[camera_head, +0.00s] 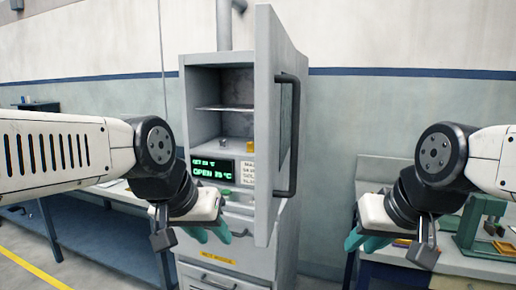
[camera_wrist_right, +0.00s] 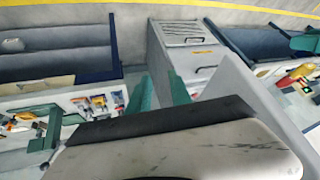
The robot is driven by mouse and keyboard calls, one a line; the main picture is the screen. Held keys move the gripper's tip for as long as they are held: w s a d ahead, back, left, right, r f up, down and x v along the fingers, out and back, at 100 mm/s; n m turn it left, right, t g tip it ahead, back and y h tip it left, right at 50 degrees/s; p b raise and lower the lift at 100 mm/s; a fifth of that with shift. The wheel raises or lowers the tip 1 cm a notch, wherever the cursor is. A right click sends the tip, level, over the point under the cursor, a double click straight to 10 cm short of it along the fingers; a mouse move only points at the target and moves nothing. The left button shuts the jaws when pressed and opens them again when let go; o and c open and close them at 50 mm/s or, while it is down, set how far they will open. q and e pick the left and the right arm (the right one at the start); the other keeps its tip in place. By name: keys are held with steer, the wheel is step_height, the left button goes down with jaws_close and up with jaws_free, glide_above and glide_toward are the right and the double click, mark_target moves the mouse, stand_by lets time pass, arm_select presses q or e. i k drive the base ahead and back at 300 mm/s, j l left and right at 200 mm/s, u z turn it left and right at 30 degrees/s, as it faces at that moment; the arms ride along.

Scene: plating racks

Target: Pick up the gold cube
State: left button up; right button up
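A small gold cube (camera_head: 250,146) sits at the front right of the lower chamber of the grey cabinet (camera_head: 203,100), just above the display panel. The cabinet door (camera_head: 266,130) stands open toward me. My left gripper (camera_head: 210,233) is in front of the cabinet, below the display and left of the door. Its teal fingers look apart, with nothing seen between them. My right gripper (camera_head: 366,242) is right of the door, near the right-hand bench. In the right wrist view its teal fingers (camera_wrist_right: 160,92) are apart and empty. The cube is clear of both grippers.
The door's dark handle (camera_head: 289,135) sticks out between my two arms. A blue-grey bench (camera_head: 100,232) stands at the left. A right-hand bench (camera_head: 462,262) carries a green fixture (camera_head: 478,222) and small parts. A shelf (camera_head: 225,108) crosses the cabinet above the cube.

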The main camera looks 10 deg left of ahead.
mark_target(250, 144)
steer(key=i+j, duration=0.1)
steer(key=j, duration=0.9)
steer(key=i+j+u, duration=0.1)
steer(key=j, duration=0.4)
steer(key=i+j, duration=0.15)
steer(key=i, duration=0.3)
steer(key=i+j, duration=0.15)
steer(key=i, duration=0.3)
steer(key=i+l, duration=0.2)
steer(key=i, duration=0.3)
